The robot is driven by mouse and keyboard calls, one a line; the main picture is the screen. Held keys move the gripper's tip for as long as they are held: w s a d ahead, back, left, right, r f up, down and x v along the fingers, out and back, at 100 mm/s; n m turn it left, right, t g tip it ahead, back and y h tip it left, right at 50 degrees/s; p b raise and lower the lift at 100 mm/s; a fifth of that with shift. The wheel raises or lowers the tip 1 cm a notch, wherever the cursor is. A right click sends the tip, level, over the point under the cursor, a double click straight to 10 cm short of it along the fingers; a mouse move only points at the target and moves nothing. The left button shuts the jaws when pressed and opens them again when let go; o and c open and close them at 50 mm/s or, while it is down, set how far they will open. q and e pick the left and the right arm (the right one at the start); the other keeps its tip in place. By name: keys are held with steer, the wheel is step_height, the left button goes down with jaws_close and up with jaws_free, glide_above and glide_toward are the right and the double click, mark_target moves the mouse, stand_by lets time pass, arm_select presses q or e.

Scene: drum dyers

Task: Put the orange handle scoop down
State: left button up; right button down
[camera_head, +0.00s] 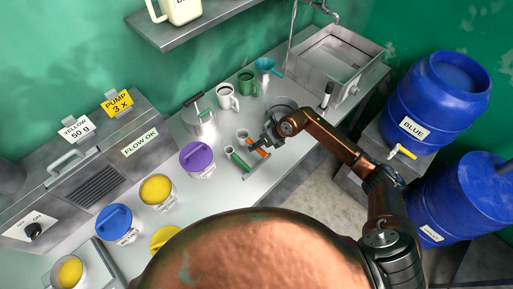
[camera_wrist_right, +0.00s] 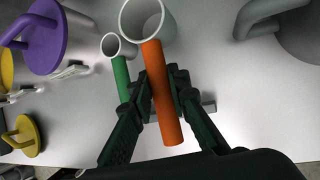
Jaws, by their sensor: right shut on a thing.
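The orange handle scoop (camera_wrist_right: 163,98) is between the fingers of my right gripper (camera_wrist_right: 162,100), which is shut on its orange handle. Its pale round cup (camera_wrist_right: 147,20) points away from my wrist. In the head view the orange handle (camera_head: 259,149) shows partly, beside my right gripper (camera_head: 267,142), over the grey counter (camera_head: 286,168). I cannot tell whether the scoop touches the counter. A green handle scoop (camera_wrist_right: 122,80) is close on the left of it; it also shows in the head view (camera_head: 238,161). My left gripper is not in view.
A purple-lidded tub (camera_head: 196,156) stands left of the scoops. A metal canister (camera_head: 198,118), a white mug (camera_head: 227,98) and a green mug (camera_head: 247,84) are behind. A sink (camera_head: 335,60) is at the back right. The counter's front strip by the scoops looks clear.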

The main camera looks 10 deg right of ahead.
steer(key=shift+w+d+f, duration=0.15)
steer(key=shift+w+f, duration=0.25)
steer(key=shift+f, duration=0.1)
step_height(320, 180, down, 3)
steer(key=shift+w+d+r+p, duration=0.1)
steer(key=shift+p, duration=0.45)
steer(key=shift+f, duration=0.3)
steer(key=c, duration=1.8)
jaws_free()
steer(key=shift+c, duration=0.2)
steer(key=b+v, duration=0.2)
steer(key=v, duration=1)
